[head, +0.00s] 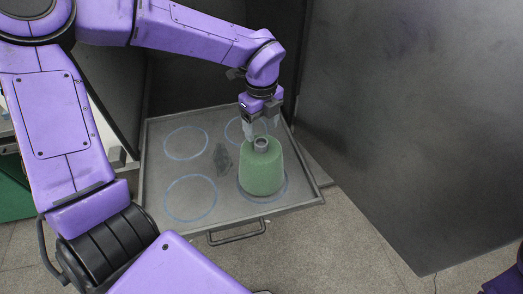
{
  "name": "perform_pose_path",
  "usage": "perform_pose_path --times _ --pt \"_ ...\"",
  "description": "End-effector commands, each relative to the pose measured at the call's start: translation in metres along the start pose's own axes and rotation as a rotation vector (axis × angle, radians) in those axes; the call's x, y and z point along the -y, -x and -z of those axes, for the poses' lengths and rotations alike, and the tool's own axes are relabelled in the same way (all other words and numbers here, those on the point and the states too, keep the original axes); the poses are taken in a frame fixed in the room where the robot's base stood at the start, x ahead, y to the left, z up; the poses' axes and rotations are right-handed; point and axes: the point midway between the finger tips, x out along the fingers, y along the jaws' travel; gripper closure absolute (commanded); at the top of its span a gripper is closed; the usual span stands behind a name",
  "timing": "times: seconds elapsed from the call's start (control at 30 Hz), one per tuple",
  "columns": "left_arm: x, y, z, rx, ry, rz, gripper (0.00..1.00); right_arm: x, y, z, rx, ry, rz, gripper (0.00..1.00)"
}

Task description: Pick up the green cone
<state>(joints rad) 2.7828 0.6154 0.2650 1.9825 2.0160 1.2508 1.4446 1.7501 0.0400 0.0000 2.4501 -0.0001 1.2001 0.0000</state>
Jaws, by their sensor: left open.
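The green cone (262,170) stands upright on a grey tray (295,204), over the ring mark at the tray's front right. A small grey tube end shows at its top. My left gripper (259,131) points down at the cone's top, with its fingers around or just behind the tube end. The gripper is open. I cannot tell whether a finger touches the cone. My right gripper is not in view; only a bit of purple shows at the lower right edge.
The tray has blue ring marks (190,198), the others empty, and a front handle (238,234). A dark patch lies in its middle. A large dark panel (420,110) stands to the right. Grey floor (340,255) is open in front.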

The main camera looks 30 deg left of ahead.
Motion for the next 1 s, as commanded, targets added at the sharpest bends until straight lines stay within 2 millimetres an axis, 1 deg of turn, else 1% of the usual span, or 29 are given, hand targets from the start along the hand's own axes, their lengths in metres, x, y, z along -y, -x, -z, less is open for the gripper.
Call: perform_pose_path --times 0.17,0.27,0.3,0.37,0.47,0.6,0.63,0.67,0.7,0.77,0.8,0.83,0.87,1.0 --pt "-0.001 -0.02 0.002 -0.001 -0.002 -0.005 0.3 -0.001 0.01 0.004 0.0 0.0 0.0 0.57" --pt "-0.001 -0.038 0.003 -0.001 -0.003 -0.006 0.3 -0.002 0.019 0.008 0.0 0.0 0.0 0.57" --pt "-0.001 -0.047 0.002 -0.001 -0.002 -0.004 0.3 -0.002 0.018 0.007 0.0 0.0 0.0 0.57" --pt "0.0 -0.055 0.002 0.0 -0.002 -0.001 0.3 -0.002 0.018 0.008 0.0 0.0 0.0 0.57" --pt "0.001 -0.061 0.002 0.0 -0.001 0.002 0.3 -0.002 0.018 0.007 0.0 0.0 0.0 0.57" --pt "0.001 -0.061 0.002 0.0 -0.001 0.003 0.3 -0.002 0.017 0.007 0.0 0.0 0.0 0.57" --pt "0.001 -0.061 0.002 0.0 -0.002 0.003 0.33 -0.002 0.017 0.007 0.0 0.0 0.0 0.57" --pt "0.001 -0.061 0.002 0.0 -0.002 0.003 0.43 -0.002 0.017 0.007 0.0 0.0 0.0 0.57" --pt "0.001 -0.061 0.002 0.0 -0.002 0.003 0.56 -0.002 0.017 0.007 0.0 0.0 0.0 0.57" --pt "0.001 -0.061 0.002 0.0 -0.002 0.003 0.75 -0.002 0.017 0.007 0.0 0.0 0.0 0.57" --pt "0.001 -0.061 0.002 0.0 -0.002 0.003 0.88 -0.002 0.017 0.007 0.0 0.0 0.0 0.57" --pt "0.001 -0.061 0.002 0.0 -0.002 0.003 0.98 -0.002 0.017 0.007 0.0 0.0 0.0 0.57" --pt "0.001 -0.061 0.002 0.0 -0.002 0.003 1.0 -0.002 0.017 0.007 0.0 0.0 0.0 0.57" --pt "0.001 -0.061 0.002 0.0 -0.002 0.003 1.0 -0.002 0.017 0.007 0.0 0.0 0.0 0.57"
